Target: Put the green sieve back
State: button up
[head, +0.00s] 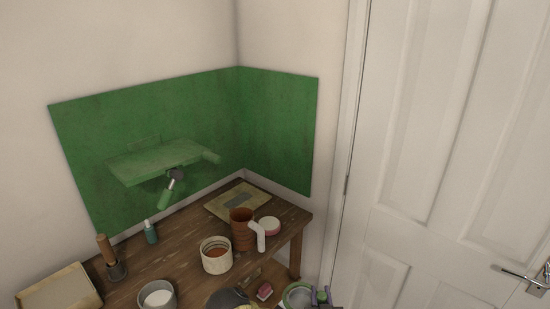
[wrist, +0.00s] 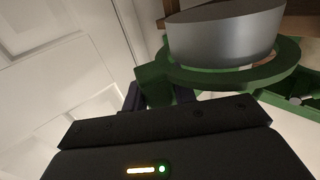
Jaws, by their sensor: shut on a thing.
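The green sieve shows in the wrist view as a green ring (wrist: 285,62) around a grey metal bowl (wrist: 225,38). My gripper (wrist: 155,92) is shut on its green handle at the near left side. In the head view the sieve (head: 297,296) is at the bottom edge, right of the table and partly cut off. My gripper (head: 321,296) is at its right side there.
The wooden table (head: 190,236) holds a brown jug (head: 241,228), a pale pot (head: 215,256), a grey cup (head: 157,296) and a tray (head: 58,290). A green shelf (head: 155,160) is on the green wall panel (head: 80,125). A white door (head: 450,130) stands right.

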jog(key=shift+s+d+f, duration=0.2)
jog(key=shift+d+f, duration=0.25)
jog(key=shift+d, duration=0.25)
jog(key=s+f, duration=0.4)
jog(key=f, duration=0.1)
jog(key=shift+s+f, duration=0.2)
jog(key=shift+f, duration=0.05)
dwell(0.7)
dwell(0.5)
dwell(1.3)
dwell(1.5)
